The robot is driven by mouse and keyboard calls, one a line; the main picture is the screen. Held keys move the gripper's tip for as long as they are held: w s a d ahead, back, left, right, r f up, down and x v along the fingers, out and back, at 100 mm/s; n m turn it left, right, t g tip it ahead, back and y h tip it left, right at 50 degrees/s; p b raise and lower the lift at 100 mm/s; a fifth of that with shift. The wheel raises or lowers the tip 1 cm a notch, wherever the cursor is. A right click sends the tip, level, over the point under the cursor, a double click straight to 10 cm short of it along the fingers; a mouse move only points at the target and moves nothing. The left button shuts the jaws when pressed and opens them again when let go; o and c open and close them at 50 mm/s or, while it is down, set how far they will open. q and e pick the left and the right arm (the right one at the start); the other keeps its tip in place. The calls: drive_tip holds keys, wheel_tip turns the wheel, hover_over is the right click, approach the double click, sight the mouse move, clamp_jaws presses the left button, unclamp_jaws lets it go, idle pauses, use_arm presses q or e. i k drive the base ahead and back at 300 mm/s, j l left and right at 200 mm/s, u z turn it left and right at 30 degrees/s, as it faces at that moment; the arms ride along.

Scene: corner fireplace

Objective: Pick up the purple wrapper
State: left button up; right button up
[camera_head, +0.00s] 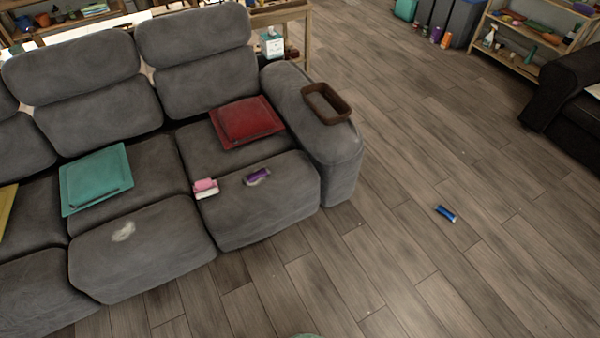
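A small purple wrapper (257,177) lies on the right seat cushion of the grey sofa (270,215), near its front edge. It is in full view and nothing covers it. A pink and white item (206,188) lies on the same cushion, just left of the wrapper and apart from it. Neither of my grippers shows in the head view.
A red pillow (245,122) and a teal pillow (97,180) lie on the sofa. A brown basket (326,103) sits on its right arm. A blue item (446,214) lies on the wooden floor. Shelves (530,45) stand far right. The floor before the sofa is mostly clear.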

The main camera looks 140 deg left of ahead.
sight(262, 171)
drive_tip(key=u, duration=5)
